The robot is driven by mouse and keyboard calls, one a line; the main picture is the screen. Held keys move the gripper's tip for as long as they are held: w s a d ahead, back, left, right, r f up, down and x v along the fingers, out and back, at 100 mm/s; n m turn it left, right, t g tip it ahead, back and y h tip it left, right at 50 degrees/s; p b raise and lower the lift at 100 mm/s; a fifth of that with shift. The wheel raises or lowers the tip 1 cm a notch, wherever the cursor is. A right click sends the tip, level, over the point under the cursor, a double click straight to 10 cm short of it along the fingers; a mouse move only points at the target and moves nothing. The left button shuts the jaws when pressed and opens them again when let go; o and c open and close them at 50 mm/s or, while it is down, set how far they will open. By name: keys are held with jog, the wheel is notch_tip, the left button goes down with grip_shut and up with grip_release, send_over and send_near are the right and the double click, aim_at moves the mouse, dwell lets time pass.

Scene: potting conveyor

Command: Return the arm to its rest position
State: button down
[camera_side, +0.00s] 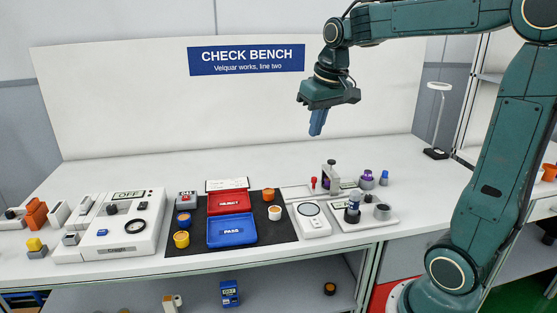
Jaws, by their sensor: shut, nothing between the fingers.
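My gripper (317,128) hangs high above the back right of the white bench (330,262), pointing down. Its blue fingers are together, with nothing between them. It is well clear of everything on the bench. My arm reaches in from the right side of the view, with its upper part raised and running left to the wrist.
A black mat holds a red tray (229,203) and a blue tray (232,231). Left is a white device (122,229) with a display reading OFF. Small instruments, including a scale-like unit (312,222), stand right. A lamp (437,152) stands at the back right.

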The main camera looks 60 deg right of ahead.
jog(key=s+a+f+n+t+y, duration=0.1)
jog(key=s+a+f+n, duration=0.3)
jog(key=s+a, duration=0.8)
jog(key=shift+s+a+f+t, duration=0.25)
jog(key=shift+s+t, duration=0.65)
jog(key=shift+s, duration=0.75)
